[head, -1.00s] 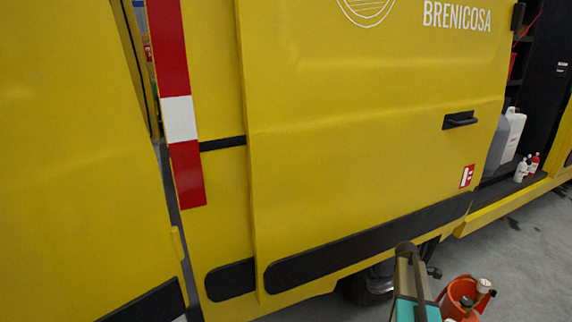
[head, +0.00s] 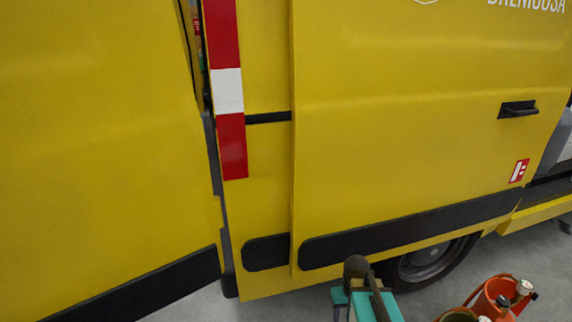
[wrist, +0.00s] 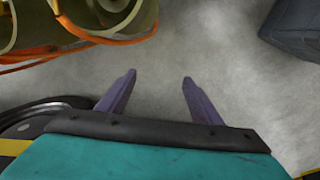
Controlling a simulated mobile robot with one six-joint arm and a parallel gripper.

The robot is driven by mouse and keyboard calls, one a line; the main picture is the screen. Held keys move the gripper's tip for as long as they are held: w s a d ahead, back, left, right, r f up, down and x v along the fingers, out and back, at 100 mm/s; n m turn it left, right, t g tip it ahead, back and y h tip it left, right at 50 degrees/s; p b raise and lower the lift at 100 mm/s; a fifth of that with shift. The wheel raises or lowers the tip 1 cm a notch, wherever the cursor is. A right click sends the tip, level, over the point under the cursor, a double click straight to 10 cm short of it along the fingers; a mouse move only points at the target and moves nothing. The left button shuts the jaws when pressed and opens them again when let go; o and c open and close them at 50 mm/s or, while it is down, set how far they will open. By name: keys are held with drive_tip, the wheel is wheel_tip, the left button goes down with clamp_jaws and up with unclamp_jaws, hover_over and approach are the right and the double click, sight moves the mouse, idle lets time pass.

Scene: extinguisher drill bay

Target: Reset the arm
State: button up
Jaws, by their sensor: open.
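My gripper (wrist: 158,80) shows in the wrist view as two purple fingers spread apart, with nothing between them but grey floor. A teal part of my arm (head: 376,306) shows at the bottom of the head view; the fingertips cannot be made out there.
A yellow van (head: 400,130) fills most of the head view, with a black door handle (head: 518,109) and a wheel (head: 430,262). A red-orange container (head: 497,297) holding items stands on the floor at lower right. A dark grey object (wrist: 293,28) lies at upper right in the wrist view.

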drive_tip(key=s+a+f+g, duration=0.2)
drive_tip(key=s+f, duration=0.7)
drive_tip(key=s, duration=0.4)
drive_tip(key=s+a+f+m+g, duration=0.1)
drive_tip(key=s+a+f+g, duration=0.1)
drive_tip(key=s+f, duration=0.7)
drive_tip(key=s+g, duration=0.1)
drive_tip(key=s, duration=0.3)
drive_tip(key=shift+s+f, duration=0.2)
drive_tip(key=shift+s, duration=0.2)
